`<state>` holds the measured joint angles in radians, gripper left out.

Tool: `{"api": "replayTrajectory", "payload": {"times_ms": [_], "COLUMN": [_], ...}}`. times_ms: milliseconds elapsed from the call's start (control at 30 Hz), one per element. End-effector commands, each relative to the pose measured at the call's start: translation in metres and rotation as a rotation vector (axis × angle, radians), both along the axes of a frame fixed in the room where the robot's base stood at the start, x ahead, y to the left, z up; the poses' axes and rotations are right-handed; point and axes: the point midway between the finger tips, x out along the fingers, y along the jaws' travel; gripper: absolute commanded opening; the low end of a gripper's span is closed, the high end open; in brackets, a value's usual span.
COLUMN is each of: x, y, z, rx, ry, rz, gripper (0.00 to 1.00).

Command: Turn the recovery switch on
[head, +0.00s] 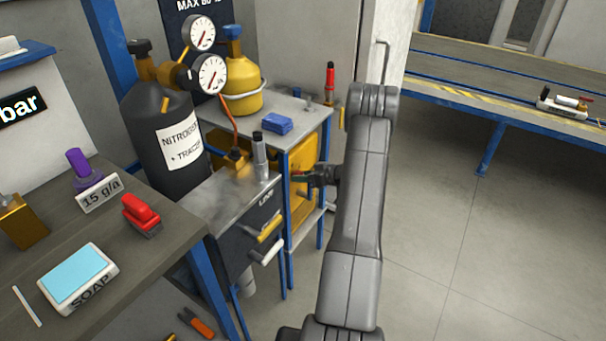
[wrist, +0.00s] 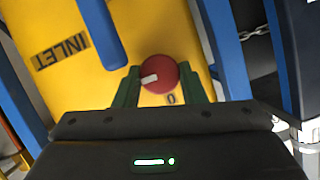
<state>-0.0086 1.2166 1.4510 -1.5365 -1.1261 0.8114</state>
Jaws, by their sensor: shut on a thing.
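The switch is a round red knob (wrist: 159,74) with a white mark on the yellow box front. It is in the middle of the wrist view, with a "0" printed just below it. The white mark points to the left and slightly down. My gripper (wrist: 158,88) has its green fingers shut on the knob, one on each side. In the head view my gripper (head: 307,176) reaches left to the yellow box (head: 300,160) under the grey-topped bench; the knob is too hidden there to make out.
Blue posts (wrist: 230,50) stand close on both sides of the yellow front, and another blue bar crosses near the "INLET" label (wrist: 62,53). A dark cabinet (head: 252,232) with yellow and white handles stands left of my gripper. The floor (head: 440,240) to the right is clear.

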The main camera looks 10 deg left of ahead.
Motion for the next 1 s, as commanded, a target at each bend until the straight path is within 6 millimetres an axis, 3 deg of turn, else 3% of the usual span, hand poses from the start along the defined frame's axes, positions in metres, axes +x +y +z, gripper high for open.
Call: {"api": "replayTrajectory", "payload": {"times_ms": [167,200,300,667,767,1000], "x": [0.000,0.000,0.000,-0.001,-0.003,-0.015], "y": [0.000,0.000,0.000,-0.006,-0.018,-0.068], "z": [0.000,0.000,0.000,0.003,0.008,0.028], "rx": [0.002,0.002,0.001,0.001,0.001,0.001], "ry": [0.000,0.000,-0.001,-0.001,-0.001,-0.002], "rz": [-0.002,-0.002,-0.001,-0.002,-0.005,-0.007], "gripper": [0.14,0.43,0.59,0.59,0.59,0.59]}}
